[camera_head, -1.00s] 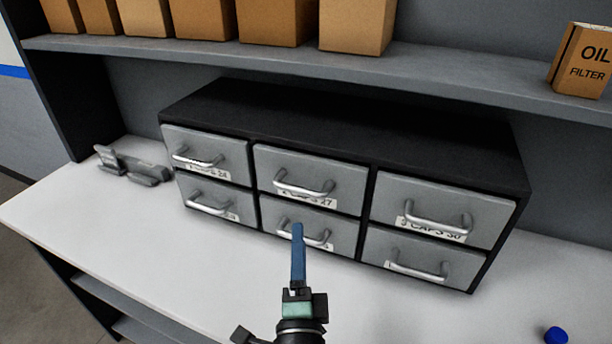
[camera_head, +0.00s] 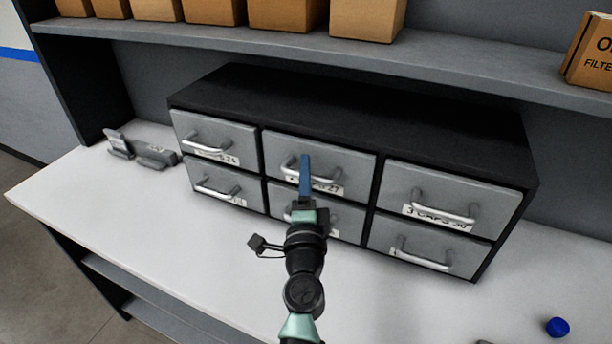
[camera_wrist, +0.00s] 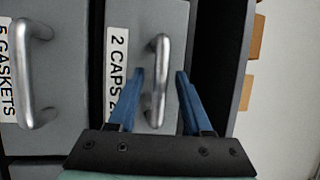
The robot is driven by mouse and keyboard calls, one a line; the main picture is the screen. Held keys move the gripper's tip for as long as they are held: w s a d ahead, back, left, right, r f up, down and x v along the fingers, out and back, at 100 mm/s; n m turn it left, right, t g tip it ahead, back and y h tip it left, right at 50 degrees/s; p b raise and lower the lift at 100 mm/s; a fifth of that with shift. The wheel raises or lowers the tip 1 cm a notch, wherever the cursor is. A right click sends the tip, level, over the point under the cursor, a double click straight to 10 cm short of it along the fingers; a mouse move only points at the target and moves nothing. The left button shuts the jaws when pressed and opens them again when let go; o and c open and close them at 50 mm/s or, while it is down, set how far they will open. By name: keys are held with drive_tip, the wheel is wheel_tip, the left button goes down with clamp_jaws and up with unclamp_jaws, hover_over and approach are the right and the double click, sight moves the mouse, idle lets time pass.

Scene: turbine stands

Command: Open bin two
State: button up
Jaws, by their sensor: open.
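Bin two (camera_head: 345,169) is the top middle grey drawer of the black cabinet, shut flush with its neighbours. Its label (camera_wrist: 117,60) reads "2 CAPS" in the wrist view, the rest partly hidden by a finger. Its silver bar handle (camera_wrist: 161,62) lies between my blue fingers in the wrist view. My gripper (camera_wrist: 160,76) is open, one finger on each side of the handle, with a gap visible on both sides. In the head view my gripper (camera_head: 305,158) is in front of bin two and hides part of its handle.
The black cabinet (camera_head: 330,105) also holds bin one (camera_head: 213,138), bin three (camera_head: 450,198) and a lower row, including the gaskets bin (camera_wrist: 65,70), all shut. A shelf (camera_head: 300,42) with boxes runs above. A blue cap (camera_head: 557,327) lies on the white bench.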

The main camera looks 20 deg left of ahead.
clamp_jaws()
idle(1.4)
